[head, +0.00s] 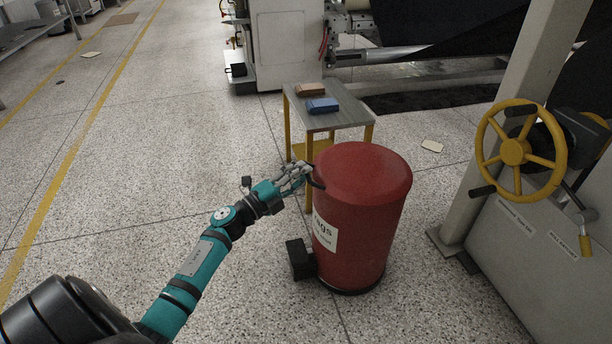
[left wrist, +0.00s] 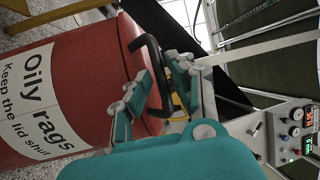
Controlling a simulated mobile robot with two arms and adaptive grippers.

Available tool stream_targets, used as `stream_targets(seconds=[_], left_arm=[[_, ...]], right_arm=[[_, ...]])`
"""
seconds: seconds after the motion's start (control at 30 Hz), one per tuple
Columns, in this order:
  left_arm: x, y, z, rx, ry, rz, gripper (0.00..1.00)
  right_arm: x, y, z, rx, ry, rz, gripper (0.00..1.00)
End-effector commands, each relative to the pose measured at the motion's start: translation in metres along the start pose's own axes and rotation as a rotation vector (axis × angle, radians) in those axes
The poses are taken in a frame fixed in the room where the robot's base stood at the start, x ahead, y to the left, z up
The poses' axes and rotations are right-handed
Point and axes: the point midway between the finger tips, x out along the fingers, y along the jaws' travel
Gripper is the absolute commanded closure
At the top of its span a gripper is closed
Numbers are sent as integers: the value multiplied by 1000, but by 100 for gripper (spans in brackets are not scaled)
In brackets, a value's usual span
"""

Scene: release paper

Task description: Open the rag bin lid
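The red rag bin (head: 362,238) stands upright on the floor, right of centre in the head view. Its domed red lid (head: 365,170) is down on the rim. A black bar handle (head: 318,180) sits at the lid's left edge, and this handle also shows in the left wrist view (left wrist: 137,43). My left gripper (head: 303,176) is at the handle. In the left wrist view its fingers (left wrist: 160,78) lie on either side of the bar. I cannot tell whether they press on it. My right gripper is not in view.
A black pedal box (head: 299,259) is at the bin's lower left. A small table (head: 345,116) with a blue block (head: 322,105) and a brown block (head: 310,90) stands behind. A yellow handwheel (head: 515,150) is at the right.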

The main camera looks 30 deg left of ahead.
Motion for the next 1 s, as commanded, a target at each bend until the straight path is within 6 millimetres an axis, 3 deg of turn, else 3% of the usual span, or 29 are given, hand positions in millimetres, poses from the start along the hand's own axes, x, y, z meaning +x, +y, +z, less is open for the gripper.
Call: stream_targets(seconds=[0.2,0.47,0.67,1.0], left_arm=[[17,0,0,0,0,0,79],[18,0,0,-1,0,1,79],[18,0,0,-1,0,1,100],[17,1,0,-2,0,2,100]], right_arm=[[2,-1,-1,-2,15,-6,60],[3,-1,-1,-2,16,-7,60],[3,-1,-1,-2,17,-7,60],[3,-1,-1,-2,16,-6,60]])
